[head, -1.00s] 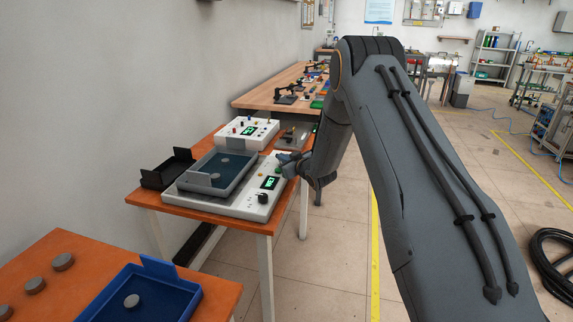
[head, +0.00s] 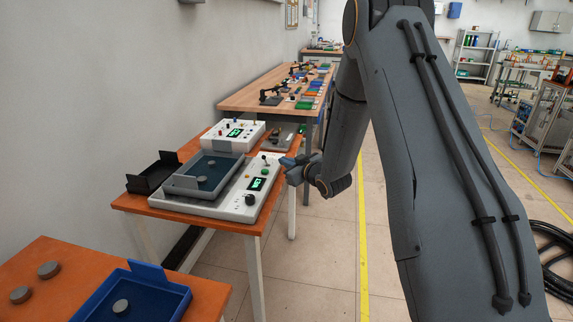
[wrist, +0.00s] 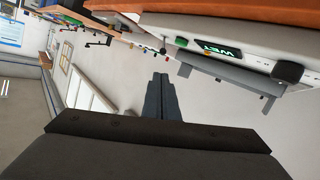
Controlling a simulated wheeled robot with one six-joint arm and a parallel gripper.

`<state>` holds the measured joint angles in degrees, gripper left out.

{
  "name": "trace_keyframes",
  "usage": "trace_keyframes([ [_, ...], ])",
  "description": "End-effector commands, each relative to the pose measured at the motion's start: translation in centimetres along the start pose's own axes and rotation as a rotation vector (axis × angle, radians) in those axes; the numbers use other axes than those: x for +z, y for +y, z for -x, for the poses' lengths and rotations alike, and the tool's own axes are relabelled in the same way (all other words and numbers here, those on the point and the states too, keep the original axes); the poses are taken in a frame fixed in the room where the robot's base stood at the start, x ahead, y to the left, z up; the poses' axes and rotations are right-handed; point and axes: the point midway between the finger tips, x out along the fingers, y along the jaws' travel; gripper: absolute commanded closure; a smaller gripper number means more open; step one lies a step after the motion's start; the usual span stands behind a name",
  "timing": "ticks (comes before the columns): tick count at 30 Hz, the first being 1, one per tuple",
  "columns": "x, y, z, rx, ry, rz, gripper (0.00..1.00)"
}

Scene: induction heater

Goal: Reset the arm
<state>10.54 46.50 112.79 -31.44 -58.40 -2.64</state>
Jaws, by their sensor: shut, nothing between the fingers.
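My arm reaches forward through the right half of the head view. My gripper (head: 287,161) is at the right edge of the white induction heater (head: 236,205), close to its lever and green button; I cannot tell whether it touches. In the wrist view my gripper (wrist: 161,82) has its fingers together with nothing between them. The heater (wrist: 225,40) shows there upside down along the top right, with its green display and black knob. A grey-blue tray (head: 170,184) with a round grey disc (head: 202,182) in it sits on the heater.
A black open box (head: 140,183) stands left of the heater on the orange table (head: 130,203). A second white unit (head: 227,136) is behind. A blue tray (head: 75,315) and grey discs (head: 48,269) lie on the nearer orange table. Open floor (head: 330,235) lies right of the tables.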

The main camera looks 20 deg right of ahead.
Motion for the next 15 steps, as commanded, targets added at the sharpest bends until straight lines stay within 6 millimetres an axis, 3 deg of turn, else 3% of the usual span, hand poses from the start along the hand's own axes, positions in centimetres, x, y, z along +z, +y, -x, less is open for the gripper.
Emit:
trace_keyframes([
  [15,-0.24,-0.28,0.87,-0.002,-0.006,0.000,1.00],
])
